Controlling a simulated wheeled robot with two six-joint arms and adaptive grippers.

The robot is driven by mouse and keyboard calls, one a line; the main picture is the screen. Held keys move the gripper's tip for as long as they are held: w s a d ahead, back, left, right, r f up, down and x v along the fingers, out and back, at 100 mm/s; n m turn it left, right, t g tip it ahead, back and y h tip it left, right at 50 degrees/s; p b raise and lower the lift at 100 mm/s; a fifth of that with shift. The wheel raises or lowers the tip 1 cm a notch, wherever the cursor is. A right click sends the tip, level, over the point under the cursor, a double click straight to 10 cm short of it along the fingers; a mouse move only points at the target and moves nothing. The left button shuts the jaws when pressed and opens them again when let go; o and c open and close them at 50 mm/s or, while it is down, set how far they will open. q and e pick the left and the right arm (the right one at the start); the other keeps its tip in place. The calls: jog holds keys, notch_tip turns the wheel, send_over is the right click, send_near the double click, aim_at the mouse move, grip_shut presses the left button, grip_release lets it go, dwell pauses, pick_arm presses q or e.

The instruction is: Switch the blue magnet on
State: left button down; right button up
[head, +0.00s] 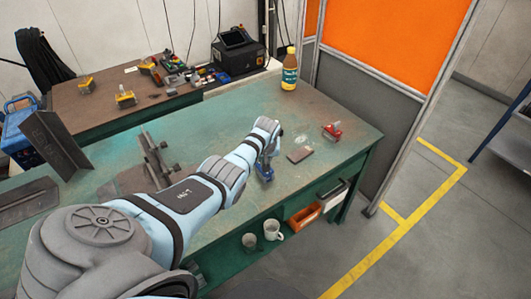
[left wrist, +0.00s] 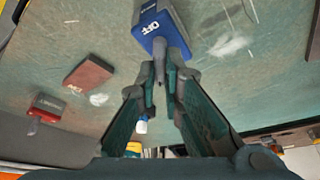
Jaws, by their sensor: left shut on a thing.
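The blue magnet (head: 264,171) stands on the green workbench, below my left gripper (head: 270,146). In the left wrist view the blue magnet (left wrist: 160,27) shows the white word OFF on its face. A grey lever (left wrist: 175,54) reaches from it in between the fingers. My left gripper (left wrist: 168,76) is shut on this lever, with a finger on each side. In the head view my gripper and wrist hide the lever and part of the magnet. My right gripper is in neither view.
A brown block (head: 299,155) and a red magnet (head: 332,132) lie to the right on the workbench (head: 225,120). A bottle (head: 289,70) stands at the back, near the grey and orange partition. A dark angled plate (head: 50,140) stands at the left.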

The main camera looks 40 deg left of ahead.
pick_arm(q)
jog(key=n, duration=0.1)
jog(key=n+b, duration=0.1)
jog(key=shift+w+f+n+g+y+b, duration=0.1)
jog(key=shift+f+n+g+y+b, duration=0.1)
jog(key=shift+n+g+y+b, duration=0.15)
jog(key=shift+r+n+g+y+b, duration=0.15)
jog(key=shift+n+g+y+b, duration=0.25)
jog(key=shift+n+b, duration=1.05)
jog(key=shift+d, duration=0.1)
jog(key=c, duration=1.7)
grip_release()
jog(key=shift+r, duration=0.1)
